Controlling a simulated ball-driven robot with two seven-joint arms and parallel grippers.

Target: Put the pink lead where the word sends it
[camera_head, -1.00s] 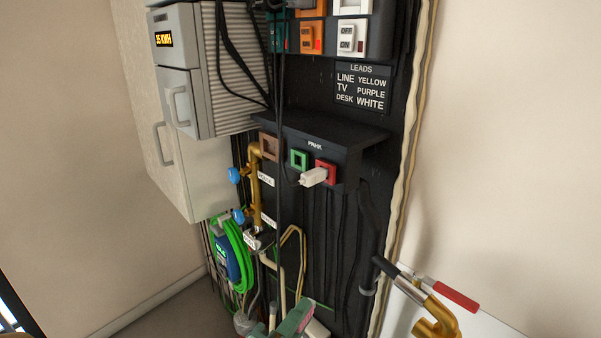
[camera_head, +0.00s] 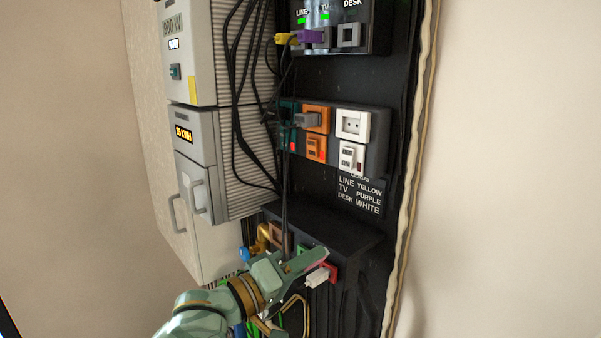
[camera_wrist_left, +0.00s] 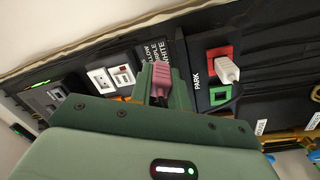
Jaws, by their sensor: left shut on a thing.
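The pink lead's plug (camera_wrist_left: 160,78) is between the fingers of my left gripper (camera_wrist_left: 159,92) in the left wrist view. In the head view my left gripper (camera_head: 306,260) is in front of the PARK box (camera_head: 345,238); the pink plug cannot be made out there. The box's red socket (camera_wrist_left: 219,52) holds a white plug (camera_wrist_left: 227,72); its green socket (camera_wrist_left: 220,95) looks empty. The LEADS sign (camera_head: 360,193) pairs LINE with YELLOW, TV with PURPLE and DESK with WHITE. At the top, the DESK socket (camera_head: 349,36) is empty. My right gripper is not in view.
Below, a grey plug (camera_head: 307,120) sits at the orange socket (camera_head: 318,112), and the white socket (camera_head: 353,124) is empty. Black cables (camera_head: 238,110) hang at the left.

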